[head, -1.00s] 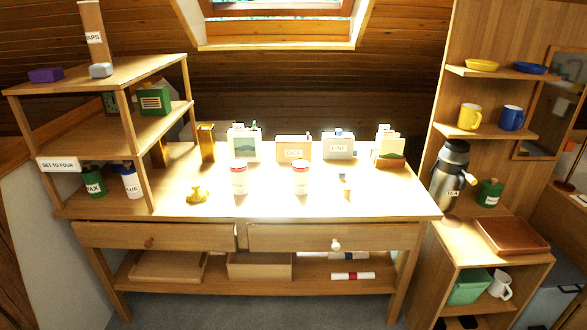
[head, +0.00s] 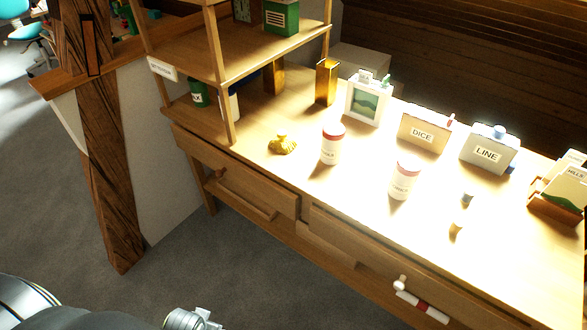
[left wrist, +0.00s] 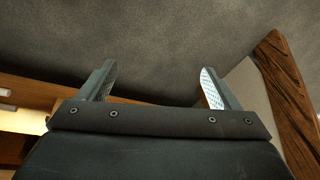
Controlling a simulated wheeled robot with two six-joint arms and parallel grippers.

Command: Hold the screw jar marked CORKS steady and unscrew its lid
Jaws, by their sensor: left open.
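Two white jars with red lids stand upright and apart on the workbench (head: 480,225) in the head view: a left jar (head: 331,147) and a right jar (head: 403,181). Both lids are on. Their labels are too small and glared to read, so I cannot tell which is marked CORKS. My left gripper (left wrist: 158,88) is open and empty in the left wrist view, over grey floor, with neither jar in that view. Parts of my own arm show at the lower left of the head view, well away from the jars. My right gripper is not in view.
A yellow object (head: 283,145) sits left of the jars. Behind them stand a picture box (head: 367,102), a DICE box (head: 423,131) and a LINE container (head: 488,150). Small items (head: 457,226) lie right. A shelf unit (head: 225,65) and timber post (head: 105,150) bound the left.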

